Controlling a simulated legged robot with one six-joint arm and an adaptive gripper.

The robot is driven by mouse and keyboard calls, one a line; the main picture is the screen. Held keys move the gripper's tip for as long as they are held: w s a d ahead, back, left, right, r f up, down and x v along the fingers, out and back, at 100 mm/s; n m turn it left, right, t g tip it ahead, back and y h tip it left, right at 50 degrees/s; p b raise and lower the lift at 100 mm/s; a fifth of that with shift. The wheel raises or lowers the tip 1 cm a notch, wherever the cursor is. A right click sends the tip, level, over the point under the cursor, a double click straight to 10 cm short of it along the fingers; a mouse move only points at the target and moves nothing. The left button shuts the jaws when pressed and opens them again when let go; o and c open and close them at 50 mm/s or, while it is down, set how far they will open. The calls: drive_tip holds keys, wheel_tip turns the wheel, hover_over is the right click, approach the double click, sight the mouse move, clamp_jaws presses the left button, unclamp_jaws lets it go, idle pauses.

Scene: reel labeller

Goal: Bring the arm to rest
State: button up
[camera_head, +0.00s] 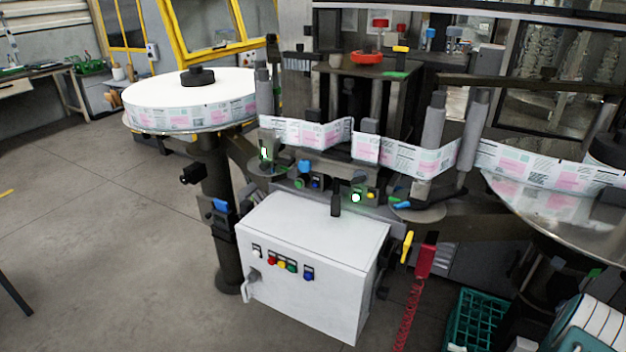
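My gripper and arm do not show in the head view. The reel labeller (372,125) stands in front of me, with a printed label web (310,133) threaded across its rollers. A large label reel (190,103) lies flat on a round support at the left. A metal disc (560,205) at the right carries more of the label web. A white control box (310,262) with coloured buttons sits low at the front of the machine.
A green crate (474,322) stands on the floor at lower right, beside a red coiled cable (408,315). White and teal items fill the bottom right corner. A workbench (40,75) is at far left. The grey floor (110,240) at left is mostly clear.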

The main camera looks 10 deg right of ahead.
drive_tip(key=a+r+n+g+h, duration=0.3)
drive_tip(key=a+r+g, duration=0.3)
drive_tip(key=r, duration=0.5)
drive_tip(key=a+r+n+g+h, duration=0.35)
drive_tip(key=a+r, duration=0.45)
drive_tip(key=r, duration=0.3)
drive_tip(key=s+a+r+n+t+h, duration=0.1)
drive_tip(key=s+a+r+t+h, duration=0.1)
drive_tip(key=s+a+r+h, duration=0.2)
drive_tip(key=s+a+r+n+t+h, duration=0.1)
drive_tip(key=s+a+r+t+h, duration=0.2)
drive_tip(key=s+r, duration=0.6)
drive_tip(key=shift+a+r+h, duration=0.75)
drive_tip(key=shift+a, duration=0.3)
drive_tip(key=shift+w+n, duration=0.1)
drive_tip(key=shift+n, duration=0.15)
